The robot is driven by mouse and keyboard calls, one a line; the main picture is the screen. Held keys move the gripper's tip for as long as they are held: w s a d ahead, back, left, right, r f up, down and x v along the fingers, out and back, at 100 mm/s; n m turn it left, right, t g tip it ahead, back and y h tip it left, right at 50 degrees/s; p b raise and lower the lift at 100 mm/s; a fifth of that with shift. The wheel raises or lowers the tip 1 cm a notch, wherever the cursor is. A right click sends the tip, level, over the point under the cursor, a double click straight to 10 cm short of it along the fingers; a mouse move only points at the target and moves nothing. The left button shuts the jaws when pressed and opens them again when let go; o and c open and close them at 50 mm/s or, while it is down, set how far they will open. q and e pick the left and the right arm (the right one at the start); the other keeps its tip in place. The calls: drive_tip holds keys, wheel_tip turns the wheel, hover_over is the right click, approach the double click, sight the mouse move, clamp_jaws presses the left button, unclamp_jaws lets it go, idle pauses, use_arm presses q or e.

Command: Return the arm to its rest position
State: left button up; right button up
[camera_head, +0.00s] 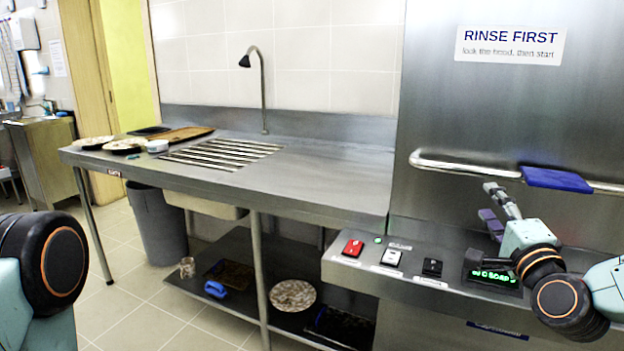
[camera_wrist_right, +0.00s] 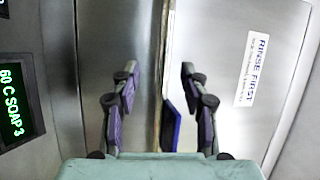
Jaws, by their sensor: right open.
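My right gripper (camera_head: 497,212) is raised in front of the steel dishwasher, above the control ledge, at the right of the head view. It is open and empty; in the right wrist view its two fingers (camera_wrist_right: 158,105) stand well apart. The hood's handle bar (camera_head: 465,167) with a blue grip (camera_head: 556,180) lies behind it, and the blue grip also shows between the fingers in the right wrist view (camera_wrist_right: 172,125). I cannot tell the exact gap to the bar. At the left edge of the head view, part of my left arm shows, but its gripper does not.
The control ledge carries a red switch (camera_head: 352,249), a white switch (camera_head: 391,258), a black switch (camera_head: 432,267) and a lit green display (camera_head: 492,276). A steel counter (camera_head: 330,180) with a faucet (camera_head: 262,90) stands left. Plates (camera_head: 124,146) sit at its far end. A grey bin (camera_head: 158,225) stands below.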

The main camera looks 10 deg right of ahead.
drive_tip(key=s+a+f+n+g+y, duration=0.1)
drive_tip(key=s+a+f+n+g, duration=0.3)
drive_tip(key=f, duration=0.4)
drive_tip(key=s+a+f+n+g+y, duration=0.2)
drive_tip(key=s+a+f+n+g, duration=0.15)
drive_tip(key=f, duration=0.55)
drive_tip(key=s+a+f+n+g+y, duration=0.1)
drive_tip(key=s+a+f+n+g, duration=0.3)
drive_tip(key=f, duration=0.4)
drive_tip(key=s+a+f+n+g, duration=0.1)
drive_tip(key=s+f+n+g, duration=0.1)
drive_tip(key=s+f, duration=0.3)
drive_tip(key=s+a+f+n+g, duration=0.2)
drive_tip(key=s+f, duration=0.3)
drive_tip(key=s, duration=0.7)
drive_tip(key=s+a+f+n+g+h, duration=0.1)
drive_tip(key=s+f+g, duration=0.3)
drive_tip(key=s, duration=0.5)
drive_tip(key=shift+a+f+n, duration=0.45)
drive_tip(key=shift+f+n, duration=0.2)
drive_tip(key=shift+f, duration=0.1)
drive_tip(key=shift+c, duration=0.2)
drive_tip(key=shift+c, duration=0.6)
drive_tip(key=shift+a+r, duration=0.1)
